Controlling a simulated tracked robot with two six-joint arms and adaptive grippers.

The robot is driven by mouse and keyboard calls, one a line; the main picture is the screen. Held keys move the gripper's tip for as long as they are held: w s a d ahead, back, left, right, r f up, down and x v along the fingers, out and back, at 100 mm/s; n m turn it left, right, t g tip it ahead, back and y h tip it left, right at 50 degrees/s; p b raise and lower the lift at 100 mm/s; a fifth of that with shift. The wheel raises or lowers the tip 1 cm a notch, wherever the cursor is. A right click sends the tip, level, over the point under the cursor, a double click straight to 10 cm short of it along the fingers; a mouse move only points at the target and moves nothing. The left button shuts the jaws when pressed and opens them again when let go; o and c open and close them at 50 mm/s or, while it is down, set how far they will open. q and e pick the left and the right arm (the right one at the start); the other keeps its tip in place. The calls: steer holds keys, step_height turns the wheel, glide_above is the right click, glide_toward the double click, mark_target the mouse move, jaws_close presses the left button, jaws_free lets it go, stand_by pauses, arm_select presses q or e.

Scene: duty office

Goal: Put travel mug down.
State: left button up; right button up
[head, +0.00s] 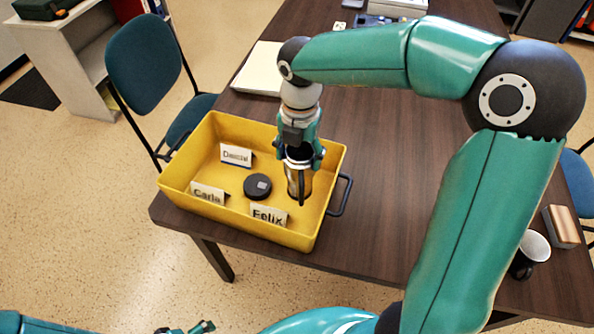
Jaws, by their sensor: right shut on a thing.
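My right gripper (300,170) points down over the right part of the yellow crate (195,160) and is shut on the travel mug (307,184). The mug is a dark metallic cylinder, roughly upright, partly hidden by my fingers. I cannot tell whether its base touches the crate floor. In the crate, the mug is to the right of a round black object (257,186) and behind the "Felix" card (268,215). My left gripper (188,329) shows only in part at the bottom edge; its opening is unclear.
The crate also holds a "Daniel" card (236,154) and a "Carla" card (208,194). It stands near the corner of the dark table (395,160). A black mug (531,252) and a wooden-looking block (561,227) are at right. A blue chair (145,62) is at left.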

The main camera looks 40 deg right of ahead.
steer(key=shift+f, duration=2.7)
steer(key=o, duration=1.8)
steer(key=shift+f, duration=0.1)
step_height(320, 180, up, 12)
steer(key=shift+p, duration=0.3)
